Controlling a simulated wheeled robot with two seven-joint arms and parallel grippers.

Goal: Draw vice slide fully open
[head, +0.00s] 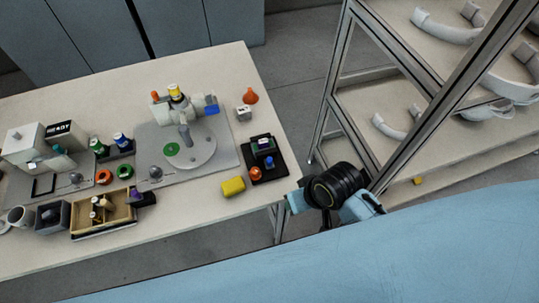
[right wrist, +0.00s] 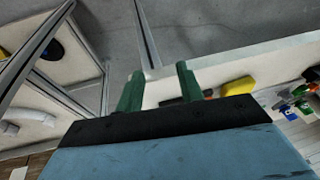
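A grey fixture with a round disc (head: 190,150) stands on a grey base plate (head: 225,158) on the table. Its upper part carries yellow, orange and blue pieces. I cannot tell for sure which part is the vice slide, or how far open it is. My right gripper (right wrist: 160,88) shows in the right wrist view with two green fingers apart and nothing between them. In the head view my right arm's black wrist is off the table's right corner, away from the fixture. My left gripper is not in view.
A yellow block (head: 233,186) and a black tray (head: 272,172) lie near the table's right edge. A wooden box (head: 103,213) and a machine with a display (head: 60,135) are at the left. A metal-framed shelf rack (head: 345,75) with pale curved shells stands to the right.

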